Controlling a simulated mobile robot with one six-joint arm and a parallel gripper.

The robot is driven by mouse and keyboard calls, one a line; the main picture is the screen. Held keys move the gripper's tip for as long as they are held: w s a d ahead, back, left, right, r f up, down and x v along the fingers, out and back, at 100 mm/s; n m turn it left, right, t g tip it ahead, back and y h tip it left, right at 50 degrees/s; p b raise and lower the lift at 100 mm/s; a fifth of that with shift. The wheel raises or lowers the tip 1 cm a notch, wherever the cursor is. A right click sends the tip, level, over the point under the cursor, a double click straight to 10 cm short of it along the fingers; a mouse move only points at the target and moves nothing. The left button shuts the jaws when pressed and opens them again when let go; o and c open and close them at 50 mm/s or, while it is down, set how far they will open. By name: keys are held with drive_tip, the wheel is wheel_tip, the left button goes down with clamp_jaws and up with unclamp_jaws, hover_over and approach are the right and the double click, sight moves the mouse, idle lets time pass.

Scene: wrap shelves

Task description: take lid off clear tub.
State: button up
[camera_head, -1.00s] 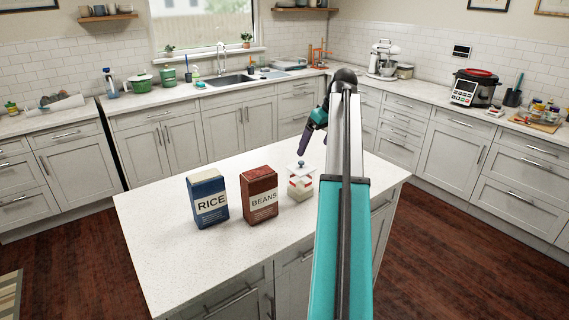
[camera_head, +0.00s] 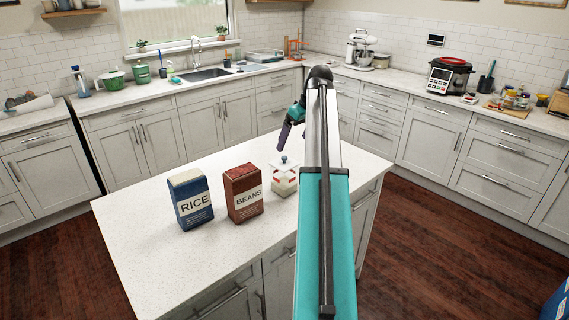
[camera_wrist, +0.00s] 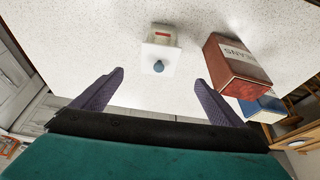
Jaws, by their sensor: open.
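The clear tub (camera_head: 283,185) stands upright on the island worktop, right of the beans box, with red and pale contents showing through its side. Its white lid (camera_head: 285,167) with a blue knob is on top. In the wrist view the lid (camera_wrist: 161,58) and its knob (camera_wrist: 158,67) show ahead of the fingers, with part of the tub (camera_wrist: 162,36) beyond. My gripper (camera_head: 290,136) is above and behind the tub, apart from it. In the wrist view my gripper (camera_wrist: 160,80) is open, its purple fingers wide apart with nothing between them.
A blue rice box (camera_head: 190,198) and a brown beans box (camera_head: 243,193) stand left of the tub; the beans box (camera_wrist: 236,66) is close by in the wrist view. The island worktop (camera_head: 150,255) is clear at the front left. Counters line the walls behind.

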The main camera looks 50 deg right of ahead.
sight(286, 158)
drive_tip(key=shift+p+x, duration=0.7)
drive_tip(key=shift+x, duration=2.35)
drive_tip(key=shift+p+x, duration=1.45)
drive_tip(key=shift+x, duration=1.15)
drive_tip(key=shift+d, duration=0.15)
drive_tip(key=c, duration=1.1)
drive_tip(key=shift+c, duration=0.2)
drive_tip(key=shift+r, duration=0.2)
